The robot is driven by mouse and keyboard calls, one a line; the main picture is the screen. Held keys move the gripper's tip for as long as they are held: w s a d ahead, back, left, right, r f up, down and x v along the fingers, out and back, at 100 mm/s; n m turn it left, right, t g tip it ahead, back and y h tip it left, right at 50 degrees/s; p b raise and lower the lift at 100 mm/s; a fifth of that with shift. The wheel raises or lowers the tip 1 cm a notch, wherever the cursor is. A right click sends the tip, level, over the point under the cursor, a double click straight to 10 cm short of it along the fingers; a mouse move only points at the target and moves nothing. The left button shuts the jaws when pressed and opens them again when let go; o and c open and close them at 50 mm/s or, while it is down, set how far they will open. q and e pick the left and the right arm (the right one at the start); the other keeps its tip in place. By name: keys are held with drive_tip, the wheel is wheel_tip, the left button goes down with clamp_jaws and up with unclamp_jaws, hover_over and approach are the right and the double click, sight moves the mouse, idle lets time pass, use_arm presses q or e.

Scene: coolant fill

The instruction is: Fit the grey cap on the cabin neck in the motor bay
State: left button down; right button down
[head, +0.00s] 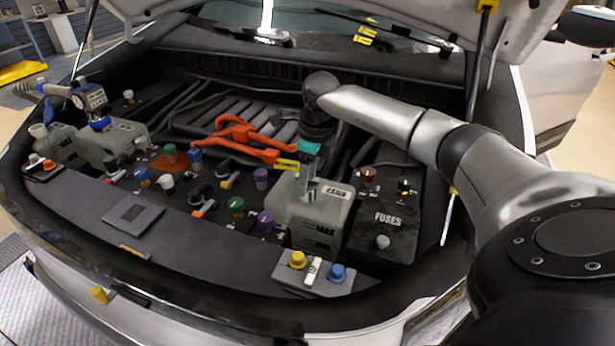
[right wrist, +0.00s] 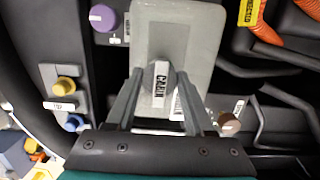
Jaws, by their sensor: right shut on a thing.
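The grey cap (right wrist: 160,76), with a white CABIN label on its top, is between the fingers of my right gripper (right wrist: 159,88) in the right wrist view. My right gripper also shows in the head view (head: 308,187), shut on the cap and pointing down over the translucent cabin tank (head: 322,222). The tank (right wrist: 196,28) lies directly below the cap in the wrist view. The cap covers the neck, so I cannot tell whether it is seated or just above it. My left gripper is not in view.
A holder (head: 320,285) with a yellow cap (head: 298,259) and a blue cap (head: 337,272) is at the front. The black FUSES box (head: 388,222) is right of the tank. Purple and green caps stand left. Orange cables (head: 240,132) run behind.

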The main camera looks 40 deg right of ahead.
sight(316, 179)
drive_tip(key=shift+f, duration=0.2)
drive_tip(key=shift+c, duration=1)
unclamp_jaws()
drive_tip(key=shift+r, duration=0.1)
wheel_tip(316, 179, up, 15)
drive_tip(key=s+p, duration=0.1)
drive_tip(key=p, duration=0.1)
drive_tip(key=shift+s+d, duration=0.35)
drive_tip(key=shift+d, duration=0.1)
